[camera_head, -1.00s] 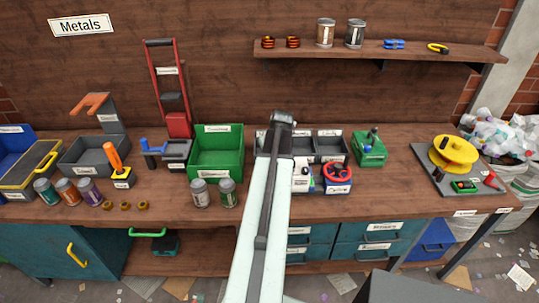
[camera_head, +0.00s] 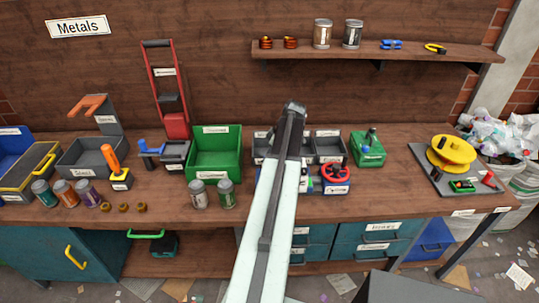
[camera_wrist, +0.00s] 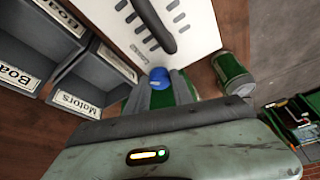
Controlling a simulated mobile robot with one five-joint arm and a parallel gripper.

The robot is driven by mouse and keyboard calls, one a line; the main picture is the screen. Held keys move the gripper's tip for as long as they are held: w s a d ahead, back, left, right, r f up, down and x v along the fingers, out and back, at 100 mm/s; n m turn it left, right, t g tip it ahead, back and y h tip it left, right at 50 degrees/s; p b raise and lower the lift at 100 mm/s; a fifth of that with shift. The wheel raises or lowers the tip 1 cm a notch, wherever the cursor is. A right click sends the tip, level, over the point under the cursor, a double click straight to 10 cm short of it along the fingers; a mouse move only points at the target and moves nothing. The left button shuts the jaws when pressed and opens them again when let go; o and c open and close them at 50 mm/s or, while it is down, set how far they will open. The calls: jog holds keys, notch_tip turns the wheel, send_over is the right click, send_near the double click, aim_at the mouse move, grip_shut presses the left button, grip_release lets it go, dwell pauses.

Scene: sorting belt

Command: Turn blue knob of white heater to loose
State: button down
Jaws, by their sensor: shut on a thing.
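The white heater (camera_wrist: 125,40) fills the top middle of the wrist view, with dark slots and a dark handle-like bar on its face. Its blue knob (camera_wrist: 160,76) shows at the heater's near edge. My gripper (camera_wrist: 162,88) is shut on the blue knob, whose top shows at the fingertips. The fingers hide the knob's lower part, so its turn angle cannot be read. In the head view my arm covers most of the heater, and my gripper is hidden.
Grey labelled bins (camera_wrist: 85,75) stand close on the left in the wrist view. A green can (camera_wrist: 234,73) stands at right. In the head view a red wheel (camera_head: 336,173) and a green box (camera_head: 368,150) lie right of my arm.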

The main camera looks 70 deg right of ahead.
jog(key=shift+w+a+n+y, duration=0.15)
jog(key=shift+w+n+y, duration=0.15)
jog(key=shift+n, duration=0.3)
jog(key=c, duration=1.1)
grip_release()
jog(key=shift+a, duration=0.1)
jog(key=shift+s, duration=0.1)
jog(key=p+v, duration=0.7)
jog(key=shift+r, duration=0.4)
jog(key=shift+s, duration=0.1)
